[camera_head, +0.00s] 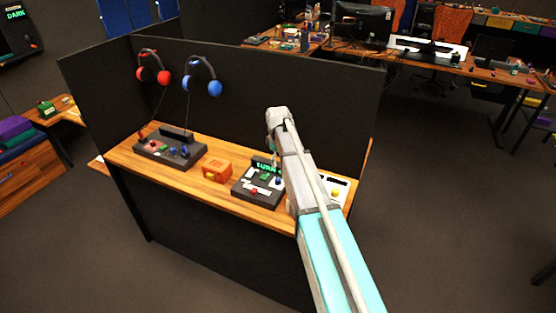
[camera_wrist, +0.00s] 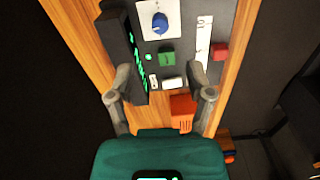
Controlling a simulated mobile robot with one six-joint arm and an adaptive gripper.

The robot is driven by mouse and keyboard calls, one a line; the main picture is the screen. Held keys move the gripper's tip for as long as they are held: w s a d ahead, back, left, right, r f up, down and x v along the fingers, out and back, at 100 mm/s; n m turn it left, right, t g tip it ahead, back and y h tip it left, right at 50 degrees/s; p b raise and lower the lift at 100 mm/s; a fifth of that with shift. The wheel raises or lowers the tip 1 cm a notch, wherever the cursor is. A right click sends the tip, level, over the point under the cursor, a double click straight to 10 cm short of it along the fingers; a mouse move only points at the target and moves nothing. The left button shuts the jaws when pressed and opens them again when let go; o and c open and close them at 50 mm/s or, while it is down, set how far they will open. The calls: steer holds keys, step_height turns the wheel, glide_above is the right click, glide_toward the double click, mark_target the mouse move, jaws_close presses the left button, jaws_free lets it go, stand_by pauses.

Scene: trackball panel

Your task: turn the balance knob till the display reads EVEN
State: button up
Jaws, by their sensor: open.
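The control panel (camera_head: 243,194) is a dark box on the desk, partly behind my arm. Its small display (camera_head: 266,167) shows green letters that look like "TURN", the rest cut off by my arm. In the wrist view the display (camera_wrist: 139,72) stands at the left, its text unreadable. A blue knob (camera_wrist: 160,23) with a pointer mark sits on a white plate at the top; I cannot read a balance label. My gripper (camera_wrist: 160,85) is open and empty, its fingers apart over the panel's lower part, below the knob in the picture.
The panel also has a green block (camera_wrist: 167,56), a red piece (camera_wrist: 220,51) and a white slotted strip (camera_wrist: 203,40). An orange box (camera_head: 217,170) stands beside it. Another panel (camera_head: 168,152) is farther left, under red and blue headphones (camera_head: 202,80). A dark partition (camera_head: 235,100) backs the desk.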

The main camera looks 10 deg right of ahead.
steer(key=s+f+m+b, duration=0.3)
steer(key=s+m, duration=0.2)
steer(key=s, duration=1)
steer(key=s+f+m+b, duration=0.2)
steer(key=s+m+b, duration=0.1)
steer(key=s, duration=1.2)
steer(key=shift+f+m, duration=0.4)
steer(key=shift+m, duration=0.5)
steer(key=shift+d, duration=0.1)
stand_by(0.8)
steer(key=w+r+n+p, duration=0.1)
steer(key=w+r+p, duration=0.2)
steer(key=w, duration=0.7)
steer(key=w+r+p, duration=0.2)
steer(key=w+r, duration=0.1)
steer(key=w, duration=0.7)
steer(key=w+r+n+p, duration=0.1)
steer(key=w+r+p, duration=0.2)
steer(key=w, duration=0.7)
steer(key=shift+n+p, duration=0.3)
steer(key=shift+f, duration=0.15)
